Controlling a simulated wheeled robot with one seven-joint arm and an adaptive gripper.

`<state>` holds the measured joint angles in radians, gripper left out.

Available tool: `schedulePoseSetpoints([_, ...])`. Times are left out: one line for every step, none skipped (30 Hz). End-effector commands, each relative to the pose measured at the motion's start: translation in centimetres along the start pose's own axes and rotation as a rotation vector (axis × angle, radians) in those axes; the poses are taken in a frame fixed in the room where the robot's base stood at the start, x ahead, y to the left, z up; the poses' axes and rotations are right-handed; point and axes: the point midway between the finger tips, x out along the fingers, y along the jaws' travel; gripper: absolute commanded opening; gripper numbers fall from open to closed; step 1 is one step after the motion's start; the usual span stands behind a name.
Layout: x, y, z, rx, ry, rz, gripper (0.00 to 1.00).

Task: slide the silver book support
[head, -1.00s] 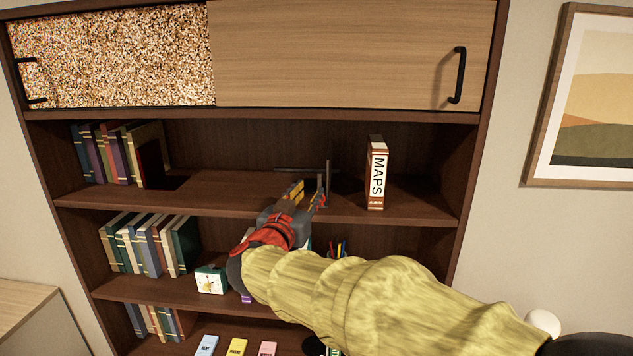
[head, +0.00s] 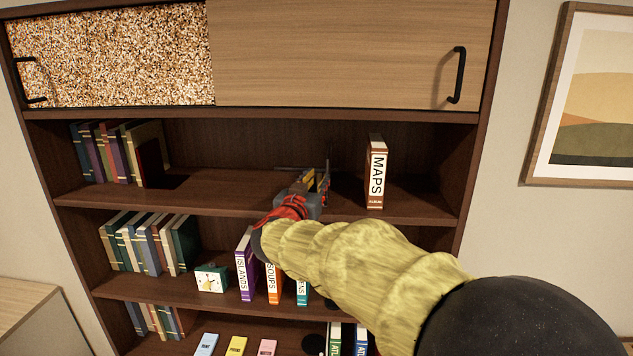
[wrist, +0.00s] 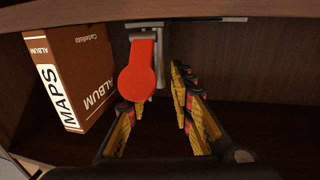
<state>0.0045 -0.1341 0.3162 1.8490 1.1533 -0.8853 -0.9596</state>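The silver book support (wrist: 160,50) stands at a thin rail (wrist: 195,20) on the upper open shelf, with a round red tab (wrist: 138,78) on its near side. In the head view only a thin upright part of it (head: 329,163) shows behind my gripper. My gripper (wrist: 155,92) is open and empty. One finger is just below the tab in the wrist view, the other to the right of the post. I cannot tell whether either touches. In the head view my gripper (head: 318,183) is over the shelf, left of the maps album.
The white and brown maps album (head: 376,175) stands close to the right of the support; it is at the left in the wrist view (wrist: 75,75). Several books (head: 120,153) stand at the shelf's left end. The shelf middle (head: 220,188) is clear. A clock (head: 211,278) and labelled albums stand below.

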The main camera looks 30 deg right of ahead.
Motion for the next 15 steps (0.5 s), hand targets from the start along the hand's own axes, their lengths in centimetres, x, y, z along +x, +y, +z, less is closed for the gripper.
schedulePoseSetpoints([-0.01,0.0,0.0,0.0,0.0,0.0,0.18])
schedulePoseSetpoints([-0.01,0.0,0.0,0.0,0.0,0.0,0.17])
schedulePoseSetpoints([-0.02,-0.01,0.0,0.0,0.0,0.0,0.14])
schedulePoseSetpoints([-0.02,0.0,0.0,0.0,0.0,0.0,0.13])
schedulePoseSetpoints([-0.02,-0.01,0.0,0.0,0.0,0.0,0.11])
schedulePoseSetpoints([-0.02,-0.01,-0.01,0.0,0.0,0.0,0.09])
schedulePoseSetpoints([-0.02,-0.01,-0.01,0.0,0.0,0.0,0.07])
schedulePoseSetpoints([-0.02,-0.01,-0.01,0.0,0.0,0.0,0.05])
schedulePoseSetpoints([-0.02,-0.01,0.0,0.0,0.0,0.0,0.03])
schedulePoseSetpoints([-0.02,-0.01,0.0,0.0,0.0,0.0,0.01])
schedulePoseSetpoints([-0.02,-0.01,0.0,0.0,0.0,0.0,0.0])
schedulePoseSetpoints([-0.02,-0.01,0.0,0.0,0.0,0.0,0.0])
schedulePoseSetpoints([-0.02,-0.01,-0.01,0.0,0.0,0.0,0.0])
schedulePoseSetpoints([-0.02,-0.01,-0.01,0.0,0.0,0.0,0.0])
schedulePoseSetpoints([-0.02,-0.01,-0.01,0.0,0.0,0.0,0.0])
